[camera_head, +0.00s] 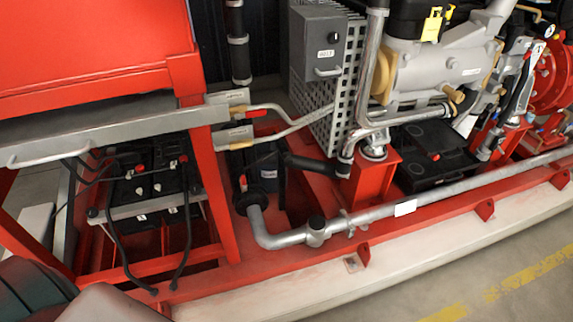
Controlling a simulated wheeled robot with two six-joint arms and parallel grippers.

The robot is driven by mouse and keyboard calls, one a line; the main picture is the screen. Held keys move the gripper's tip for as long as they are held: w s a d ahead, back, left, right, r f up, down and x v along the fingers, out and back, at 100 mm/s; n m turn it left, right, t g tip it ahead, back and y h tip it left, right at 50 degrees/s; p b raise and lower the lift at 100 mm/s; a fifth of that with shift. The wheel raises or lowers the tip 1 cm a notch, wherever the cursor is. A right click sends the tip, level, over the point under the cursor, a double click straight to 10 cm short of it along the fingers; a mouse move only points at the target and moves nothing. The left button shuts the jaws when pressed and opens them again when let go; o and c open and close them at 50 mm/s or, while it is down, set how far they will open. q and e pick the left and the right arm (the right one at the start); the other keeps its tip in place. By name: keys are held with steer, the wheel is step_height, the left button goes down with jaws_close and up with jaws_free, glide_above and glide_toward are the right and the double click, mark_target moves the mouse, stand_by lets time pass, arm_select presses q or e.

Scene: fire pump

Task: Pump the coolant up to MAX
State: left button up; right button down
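No coolant gauge or MAX mark can be made out. A grey box (318,45) with a dark knob, a small white label and a handle is at the upper middle, beside a perforated guard (327,108). The label is too small to read surely. The engine (440,65), with a yellow tag (432,25), is at the upper right. A silver pipe (375,216) runs along the front of the red frame and bends up at its left end. I cannot tell which part is the coolant pump. Neither gripper is in view.
A red cabinet (90,40) on red legs stands at the left above black batteries (145,175) with cables. Another black battery (430,155) sits below the engine. A pale plinth (400,270) edges the red base. Floor with yellow stripes (535,270) is clear at the lower right.

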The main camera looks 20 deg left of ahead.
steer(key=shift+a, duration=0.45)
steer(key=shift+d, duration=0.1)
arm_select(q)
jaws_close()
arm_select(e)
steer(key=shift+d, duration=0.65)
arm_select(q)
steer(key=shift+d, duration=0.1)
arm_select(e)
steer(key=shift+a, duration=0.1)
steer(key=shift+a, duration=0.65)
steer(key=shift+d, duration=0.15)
